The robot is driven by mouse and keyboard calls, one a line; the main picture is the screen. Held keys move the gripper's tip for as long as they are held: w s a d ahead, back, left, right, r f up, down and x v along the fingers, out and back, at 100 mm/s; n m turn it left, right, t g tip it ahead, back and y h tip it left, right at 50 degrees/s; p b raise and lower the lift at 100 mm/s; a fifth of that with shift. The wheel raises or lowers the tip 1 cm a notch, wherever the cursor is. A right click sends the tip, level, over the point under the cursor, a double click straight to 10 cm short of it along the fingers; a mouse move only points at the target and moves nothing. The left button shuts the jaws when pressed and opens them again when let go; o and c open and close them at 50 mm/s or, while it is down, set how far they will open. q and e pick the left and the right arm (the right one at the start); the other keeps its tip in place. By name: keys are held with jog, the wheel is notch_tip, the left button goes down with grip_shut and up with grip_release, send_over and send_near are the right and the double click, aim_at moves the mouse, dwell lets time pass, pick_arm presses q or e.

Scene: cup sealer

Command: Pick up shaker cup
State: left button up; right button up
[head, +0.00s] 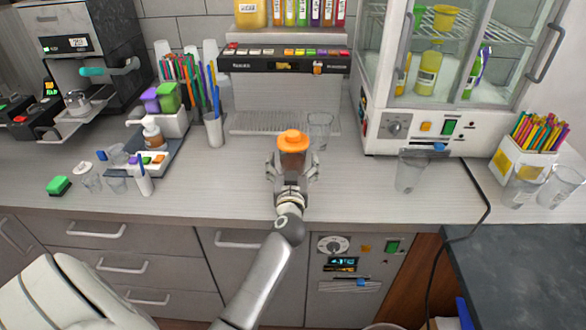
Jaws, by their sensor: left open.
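The shaker cup (293,141), with an orange lid and a dark brownish see-through body, stands upright on the light counter near its middle. My left gripper (293,165) reaches in from the front, with its open fingers on either side of the cup's body. Whether the fingers touch the cup cannot be told. The lower part of the cup is hidden behind the gripper. My right gripper is not in view.
A clear cup (320,130) stands close behind the shaker, to its right. A drink dispenser (283,95) is behind. Another clear cup (410,170) stands to the right, near the glass-door cabinet (465,125). A straw holder (214,130) is to the left. The counter's front middle is bare.

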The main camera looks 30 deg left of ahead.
pick_arm(q)
jog(key=shift+w+a+f, duration=0.1)
jog(key=shift+w+a, duration=0.25)
jog(key=shift+w, duration=0.25)
jog(key=shift+s, duration=0.15)
jog(key=shift+c, duration=1)
jog(key=c, duration=1.2)
jog(key=shift+r, duration=0.2)
jog(key=shift+c, duration=0.5)
jog(key=shift+r, duration=0.1)
